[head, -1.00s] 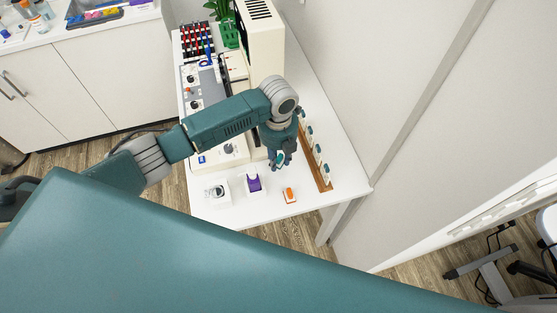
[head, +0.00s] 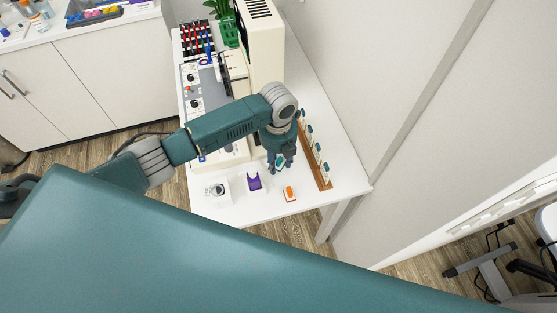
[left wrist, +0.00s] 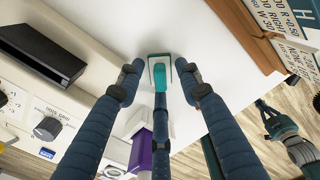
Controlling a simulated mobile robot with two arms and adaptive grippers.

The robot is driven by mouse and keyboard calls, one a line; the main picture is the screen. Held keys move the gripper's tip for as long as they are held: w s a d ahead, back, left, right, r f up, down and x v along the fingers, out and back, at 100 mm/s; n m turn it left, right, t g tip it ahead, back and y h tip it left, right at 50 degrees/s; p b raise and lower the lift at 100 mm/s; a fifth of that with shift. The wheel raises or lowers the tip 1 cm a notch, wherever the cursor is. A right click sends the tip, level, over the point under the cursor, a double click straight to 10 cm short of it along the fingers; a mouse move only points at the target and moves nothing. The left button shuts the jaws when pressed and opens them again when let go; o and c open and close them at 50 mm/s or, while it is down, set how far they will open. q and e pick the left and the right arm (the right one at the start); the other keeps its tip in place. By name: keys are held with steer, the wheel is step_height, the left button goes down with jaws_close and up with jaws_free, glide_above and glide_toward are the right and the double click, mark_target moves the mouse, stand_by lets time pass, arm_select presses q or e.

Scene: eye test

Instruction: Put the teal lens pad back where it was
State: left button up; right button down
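The teal lens pad (left wrist: 159,74) shows in the left wrist view with a white base around it. It lies in the space between my left gripper's (left wrist: 160,82) fingertips. The two near fingers stand apart, with a gap on each side of the pad; the third finger's tip is just below it in the picture. In the head view my left gripper (head: 281,168) points down over the white table (head: 345,172), with teal and white (head: 281,161) showing among its fingers. My right gripper (left wrist: 277,121) appears small in the left wrist view, over the floor; its finger state is unclear.
An orange piece on a white base (head: 290,193), a purple holder (head: 253,181) and a white block with a ring (head: 217,190) stand near the front edge. A brown rack (head: 325,184) with several upright pieces is close on the right. A beige instrument (head: 262,55) stands behind.

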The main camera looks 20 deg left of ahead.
mark_target(279, 160)
arm_select(q)
step_height(279, 160, up, 12)
steer(key=b, duration=0.2)
stand_by(0.6)
